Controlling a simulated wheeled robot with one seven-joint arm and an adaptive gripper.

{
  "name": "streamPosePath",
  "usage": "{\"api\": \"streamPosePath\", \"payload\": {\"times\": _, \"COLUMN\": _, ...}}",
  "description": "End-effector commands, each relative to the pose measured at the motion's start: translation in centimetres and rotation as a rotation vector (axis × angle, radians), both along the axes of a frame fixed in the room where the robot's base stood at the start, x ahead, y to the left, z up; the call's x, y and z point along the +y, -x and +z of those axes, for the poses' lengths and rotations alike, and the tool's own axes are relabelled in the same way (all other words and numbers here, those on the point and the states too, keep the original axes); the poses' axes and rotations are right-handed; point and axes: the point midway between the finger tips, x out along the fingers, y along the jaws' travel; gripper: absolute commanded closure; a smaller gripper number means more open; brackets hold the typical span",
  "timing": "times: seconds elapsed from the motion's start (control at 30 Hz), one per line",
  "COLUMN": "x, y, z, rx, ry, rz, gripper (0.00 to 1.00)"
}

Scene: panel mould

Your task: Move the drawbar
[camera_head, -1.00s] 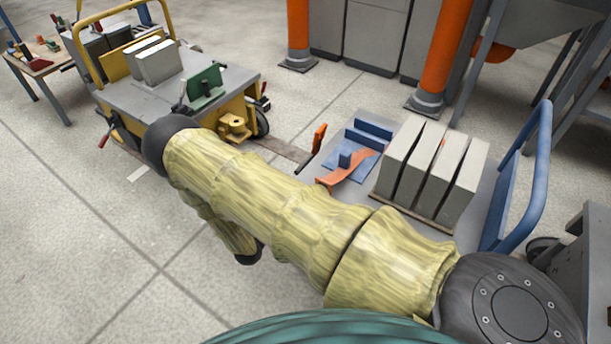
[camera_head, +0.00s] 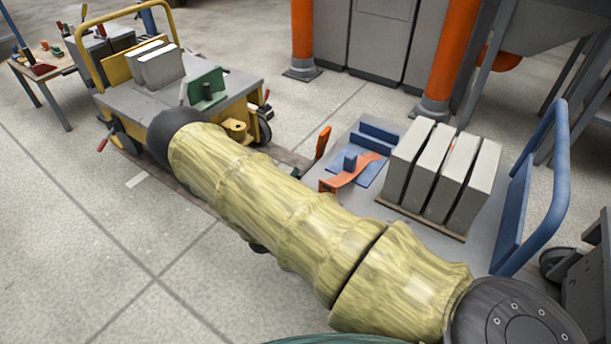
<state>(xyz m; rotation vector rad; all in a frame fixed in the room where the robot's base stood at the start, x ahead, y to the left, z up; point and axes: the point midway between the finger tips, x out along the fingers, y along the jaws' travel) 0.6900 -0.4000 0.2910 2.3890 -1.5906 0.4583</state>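A bar with an orange upper end (camera_head: 323,142) and a dark lower part stands tilted at the left edge of the grey trolley (camera_head: 487,256); it looks like the drawbar, though I cannot be sure. Its lower part is partly hidden by my arm. The yellow cart (camera_head: 247,97) stands to the left, with a round yellow coupling-like part (camera_head: 236,129) at its near corner. My yellow-sleeved arm crosses the middle of the picture. Only a small dark piece of my arm's far part shows beneath it. My gripper is hidden behind the arm.
Several grey slabs (camera_head: 441,176) stand on the trolley, beside a blue fixture (camera_head: 376,134) with an orange curved piece (camera_head: 352,172). A blue handle (camera_head: 556,165) rises at its right. Orange posts (camera_head: 452,55) stand behind. Floor at the lower left is clear.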

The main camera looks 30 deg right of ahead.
Motion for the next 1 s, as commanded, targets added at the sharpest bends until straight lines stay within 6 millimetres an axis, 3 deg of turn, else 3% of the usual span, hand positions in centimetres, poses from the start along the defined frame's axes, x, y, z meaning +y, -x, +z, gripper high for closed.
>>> {"api": "streamPosePath", "payload": {"times": 0.3, "x": -2.5, "y": -1.1, "z": 1.0, "rx": 0.0, "ry": -0.001, "rz": 0.0, "gripper": 0.72}}
{"api": "streamPosePath", "payload": {"times": 0.63, "x": -2.8, "y": -1.2, "z": 1.2, "rx": 0.001, "ry": -0.001, "rz": 0.001, "gripper": 0.72}}
{"api": "streamPosePath", "payload": {"times": 0.8, "x": -2.7, "y": -1.2, "z": 1.2, "rx": 0.001, "ry": -0.001, "rz": 0.001, "gripper": 1.0}}
{"api": "streamPosePath", "payload": {"times": 1.0, "x": -2.9, "y": -1.1, "z": 1.2, "rx": 0.001, "ry": -0.001, "rz": 0.0, "gripper": 1.0}}
